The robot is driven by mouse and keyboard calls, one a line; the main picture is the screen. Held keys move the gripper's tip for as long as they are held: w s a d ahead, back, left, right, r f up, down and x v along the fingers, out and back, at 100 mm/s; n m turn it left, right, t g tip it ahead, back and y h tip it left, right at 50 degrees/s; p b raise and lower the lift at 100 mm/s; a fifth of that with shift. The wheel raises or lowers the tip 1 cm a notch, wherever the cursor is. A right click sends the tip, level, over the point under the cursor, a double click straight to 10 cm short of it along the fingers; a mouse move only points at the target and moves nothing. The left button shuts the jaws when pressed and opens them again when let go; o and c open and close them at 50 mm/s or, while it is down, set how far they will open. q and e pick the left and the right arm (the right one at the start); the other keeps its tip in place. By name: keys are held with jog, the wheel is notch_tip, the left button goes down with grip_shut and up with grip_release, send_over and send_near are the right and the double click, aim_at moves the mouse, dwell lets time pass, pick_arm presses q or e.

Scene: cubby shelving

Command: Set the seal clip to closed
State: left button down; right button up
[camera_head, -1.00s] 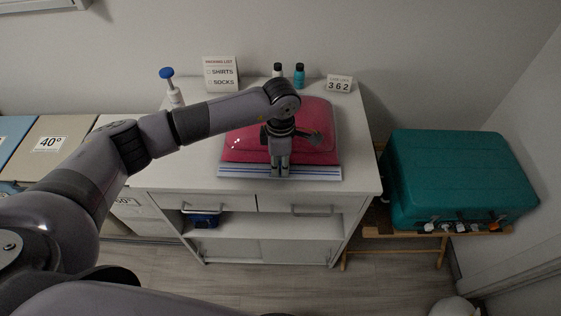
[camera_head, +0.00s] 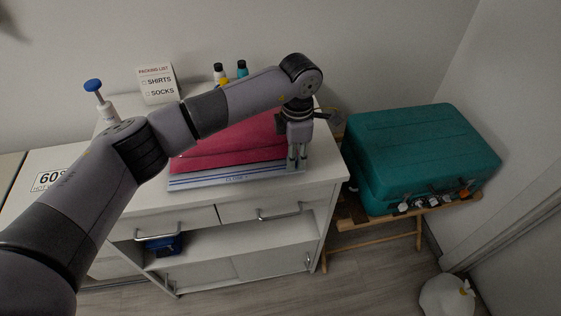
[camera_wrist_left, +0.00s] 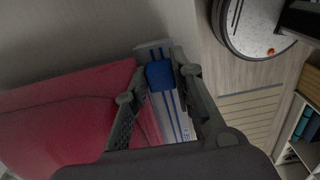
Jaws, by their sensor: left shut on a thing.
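The seal clip (camera_wrist_left: 160,75) is a small blue slider on the white, blue-striped seal strip (camera_head: 215,180) of a pink bag (camera_head: 235,150). The strip (camera_wrist_left: 184,128) and the bag (camera_wrist_left: 60,115) also show in the wrist view. My left gripper (camera_head: 297,166) points down at the right end of the strip in the head view. In the wrist view its fingers (camera_wrist_left: 163,78) are on both sides of the clip, shut on it. The fingers hide the clip in the head view. Lettering that seems to read "CLOSE" is on the strip. My right gripper is not in view.
The bag lies on a white cabinet (camera_head: 262,207) with drawers. A packing list sign (camera_head: 158,84), a blue-topped pump bottle (camera_head: 100,98) and two small bottles (camera_head: 242,69) stand at its back.

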pick_arm(q)
jog(key=shift+d, duration=0.1)
jog(key=c, duration=1.4)
grip_release()
jog(key=shift+o, duration=0.2)
notch_tip(320, 180, up, 12)
